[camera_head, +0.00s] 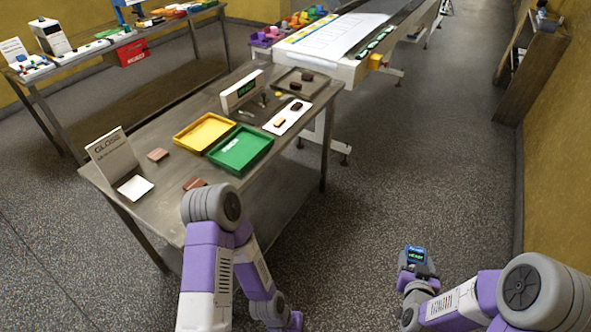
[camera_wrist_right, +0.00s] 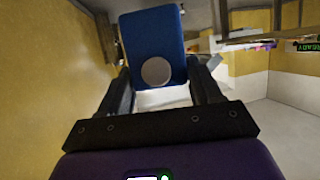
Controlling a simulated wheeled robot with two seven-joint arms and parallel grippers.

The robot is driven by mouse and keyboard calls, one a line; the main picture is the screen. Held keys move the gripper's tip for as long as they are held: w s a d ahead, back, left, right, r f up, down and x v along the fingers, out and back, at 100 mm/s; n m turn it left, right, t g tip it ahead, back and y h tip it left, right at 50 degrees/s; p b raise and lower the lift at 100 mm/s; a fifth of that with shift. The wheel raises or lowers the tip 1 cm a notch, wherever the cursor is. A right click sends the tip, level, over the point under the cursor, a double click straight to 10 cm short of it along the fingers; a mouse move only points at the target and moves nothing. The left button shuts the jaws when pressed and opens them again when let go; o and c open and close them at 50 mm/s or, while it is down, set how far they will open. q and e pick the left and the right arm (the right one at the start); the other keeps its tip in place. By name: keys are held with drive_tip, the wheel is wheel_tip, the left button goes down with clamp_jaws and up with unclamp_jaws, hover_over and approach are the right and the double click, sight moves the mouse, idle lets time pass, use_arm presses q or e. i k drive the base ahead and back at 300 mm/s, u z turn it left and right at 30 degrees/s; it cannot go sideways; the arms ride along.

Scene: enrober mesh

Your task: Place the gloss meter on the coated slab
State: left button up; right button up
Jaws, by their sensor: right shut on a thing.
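My right gripper (camera_head: 414,268) is shut on a small blue device with a lit green display, which I take to be the gloss meter (camera_head: 416,254). It is held over the floor, right of the table and apart from it. In the right wrist view the blue gloss meter (camera_wrist_right: 152,42), with a round grey disc on its face, sits between the fingers of the right gripper (camera_wrist_right: 160,90). A brown slab (camera_head: 158,154) lies on the table near the gloss sign. Another reddish-brown slab (camera_head: 195,183) lies at the front edge, partly behind my left arm. I cannot tell which is coated.
The table (camera_head: 110,178) also holds a gloss sign (camera_head: 112,158), a white card (camera_head: 135,187), a yellow tray (camera_head: 204,133), a green tray (camera_head: 240,150) and a white board (camera_head: 287,119) with dark pieces. A conveyor (camera_head: 345,70) stands behind. The floor between table and right wall is clear.

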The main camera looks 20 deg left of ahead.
sight(195, 183)
drive_tip(key=k, duration=1.2)
drive_tip(key=u, duration=1.3)
drive_tip(key=i, duration=0.95)
